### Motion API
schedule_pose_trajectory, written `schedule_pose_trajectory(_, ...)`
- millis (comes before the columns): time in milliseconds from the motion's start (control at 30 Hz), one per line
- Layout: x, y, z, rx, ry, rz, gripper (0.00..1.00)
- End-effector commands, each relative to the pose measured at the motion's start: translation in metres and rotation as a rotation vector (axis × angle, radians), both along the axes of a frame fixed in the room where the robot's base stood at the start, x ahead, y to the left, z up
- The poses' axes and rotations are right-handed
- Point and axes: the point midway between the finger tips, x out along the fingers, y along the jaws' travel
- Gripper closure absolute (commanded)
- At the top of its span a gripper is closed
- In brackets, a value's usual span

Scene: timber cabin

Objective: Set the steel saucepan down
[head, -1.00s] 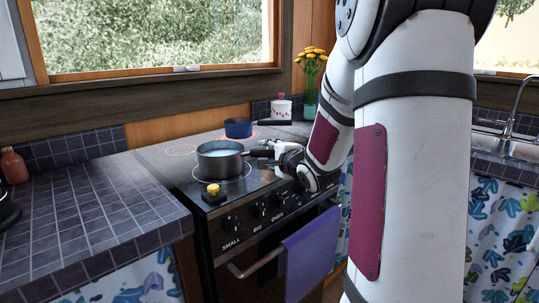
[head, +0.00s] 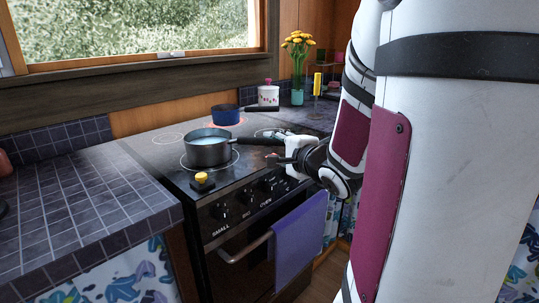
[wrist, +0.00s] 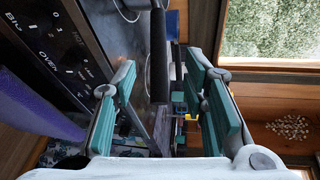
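The steel saucepan (head: 208,150), grey with pale contents, sits upright on the front ring of the cooker (head: 165,148) in the head view. Its dark handle (head: 257,141) points right, towards my gripper (head: 282,152). In the wrist view the handle (wrist: 158,55) runs down the picture from the top edge. My gripper (wrist: 165,100) has its teal-padded fingers wide apart, with clear gaps between both pads and the handle's line. The fingers do not grip the handle. The pan's body is mostly out of the wrist view.
A blue pan (head: 226,115) stands on a back ring. A yellow-topped item (head: 202,178) sits at the cooker's front left corner. A white canister (head: 268,95) and a flower vase (head: 297,96) stand behind. The tiled counter (head: 85,195) at left is largely clear. A purple towel (head: 299,240) hangs in front.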

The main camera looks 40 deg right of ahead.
Motion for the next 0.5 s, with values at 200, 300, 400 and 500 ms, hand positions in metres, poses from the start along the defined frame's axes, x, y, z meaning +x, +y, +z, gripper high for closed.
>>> schedule_pose_trajectory(200,-0.001,0.003,0.000,-0.030,0.025,-0.002,0.60)
schedule_pose_trajectory(300,0.000,0.009,0.000,-0.120,0.107,-0.006,0.60)
schedule_pose_trajectory(400,-0.003,0.020,-0.003,-0.265,0.250,-0.004,0.60)
schedule_pose_trajectory(500,-0.013,0.037,-0.007,-0.414,0.425,0.026,0.60)
